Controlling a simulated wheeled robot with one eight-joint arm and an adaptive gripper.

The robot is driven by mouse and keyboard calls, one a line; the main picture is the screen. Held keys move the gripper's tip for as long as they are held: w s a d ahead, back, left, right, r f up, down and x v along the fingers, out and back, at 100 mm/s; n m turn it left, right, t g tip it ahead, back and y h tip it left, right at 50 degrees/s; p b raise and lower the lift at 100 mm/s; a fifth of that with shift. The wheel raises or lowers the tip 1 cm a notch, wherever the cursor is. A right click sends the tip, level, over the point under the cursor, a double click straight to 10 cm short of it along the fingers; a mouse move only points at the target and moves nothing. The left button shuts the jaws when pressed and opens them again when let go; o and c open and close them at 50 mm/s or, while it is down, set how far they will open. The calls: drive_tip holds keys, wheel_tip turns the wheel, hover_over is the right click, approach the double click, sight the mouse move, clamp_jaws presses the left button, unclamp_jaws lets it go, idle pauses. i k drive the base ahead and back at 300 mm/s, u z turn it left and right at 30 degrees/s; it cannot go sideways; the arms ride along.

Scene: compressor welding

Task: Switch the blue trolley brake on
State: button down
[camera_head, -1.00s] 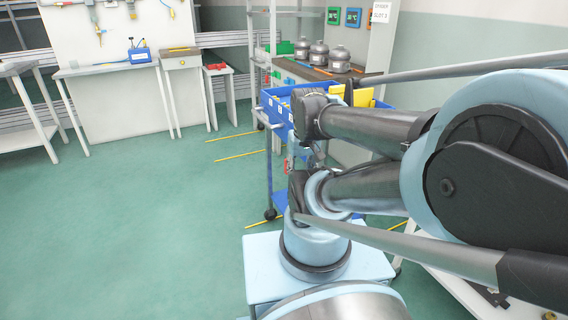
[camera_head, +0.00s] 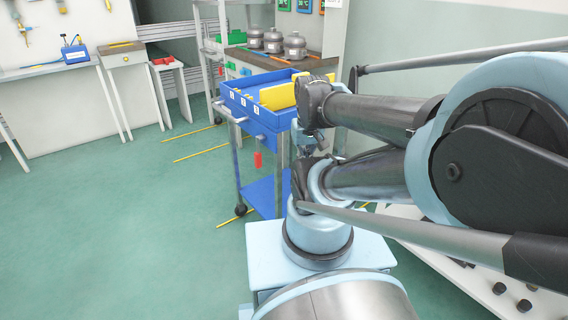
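The blue trolley (camera_head: 262,131) stands ahead, just left of my folded arm. It has a blue upper tray, grey posts, a blue lower shelf (camera_head: 262,193) and a dark caster (camera_head: 240,210) at its front left. A red piece (camera_head: 258,160) hangs below the upper tray near the front; I cannot tell whether it is the brake. My gripper (camera_head: 305,142) seems to be the small dark part below my wrist, in front of the trolley's right side. It is too small and too hidden to tell open from shut. My arm covers the trolley's right part.
Yellow parts (camera_head: 281,95) lie in the upper tray. Behind stands a bench with several grey compressors (camera_head: 273,42). A white table (camera_head: 40,75) with a blue box (camera_head: 75,53) is at the left. The green floor at left is clear.

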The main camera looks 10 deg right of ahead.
sight(257, 154)
drive_tip(key=z, duration=0.45)
drive_tip(key=k, duration=1.9)
drive_tip(key=u, duration=1.25)
drive_tip(key=i, duration=1)
drive_tip(key=z, duration=0.05)
